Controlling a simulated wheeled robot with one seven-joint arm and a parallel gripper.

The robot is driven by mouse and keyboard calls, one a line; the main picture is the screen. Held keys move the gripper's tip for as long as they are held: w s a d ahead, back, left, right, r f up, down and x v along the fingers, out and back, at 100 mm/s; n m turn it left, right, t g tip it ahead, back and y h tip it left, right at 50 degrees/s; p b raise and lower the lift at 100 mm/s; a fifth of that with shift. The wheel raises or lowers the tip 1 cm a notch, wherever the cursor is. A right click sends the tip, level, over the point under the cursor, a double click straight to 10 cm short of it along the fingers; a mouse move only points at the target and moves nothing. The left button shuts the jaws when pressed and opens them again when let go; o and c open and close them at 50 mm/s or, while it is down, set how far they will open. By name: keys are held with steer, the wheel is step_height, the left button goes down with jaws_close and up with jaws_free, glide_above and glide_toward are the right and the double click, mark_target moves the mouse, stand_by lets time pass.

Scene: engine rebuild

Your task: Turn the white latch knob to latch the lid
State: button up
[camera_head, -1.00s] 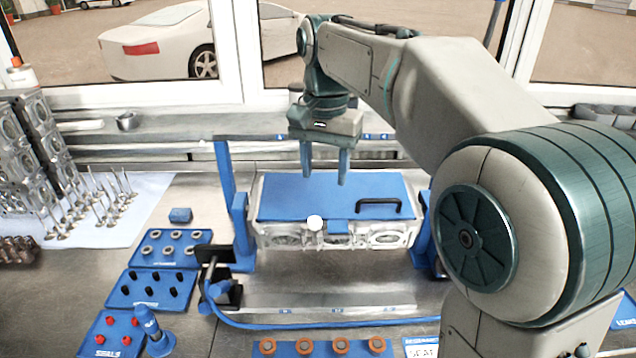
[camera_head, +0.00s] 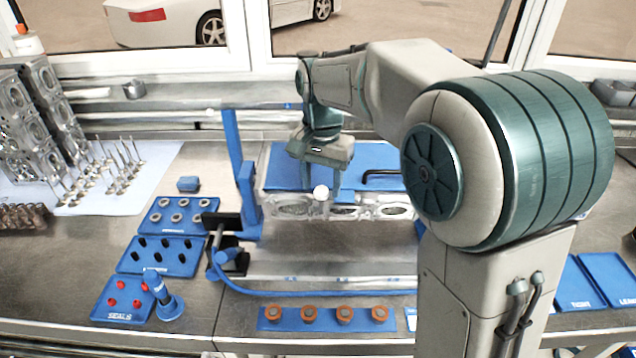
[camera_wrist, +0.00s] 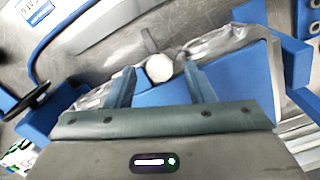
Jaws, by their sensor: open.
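The white latch knob (camera_head: 321,192) is at the front edge of the blue lid (camera_head: 285,165), which lies flat on the grey metal engine block (camera_head: 398,208). My gripper (camera_head: 323,197) is open and points down over the lid's front edge, close to the knob. In the wrist view the round knob (camera_wrist: 159,68) shows between the two finger tips (camera_wrist: 160,72), with a gap on each side. I cannot tell whether the fingers reach down to the knob's height. A grey tab shows beside the knob. My gripper hides part of the lid.
A black handle (camera_head: 384,172) sits on the lid, right of my gripper. A blue post (camera_head: 246,195) stands left of the block. Blue trays of small parts (camera_head: 160,258) lie at left. A strip with orange-brown rings (camera_head: 326,318) lies in front.

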steer(key=shift+f, duration=0.45)
steer(key=shift+c, duration=0.2)
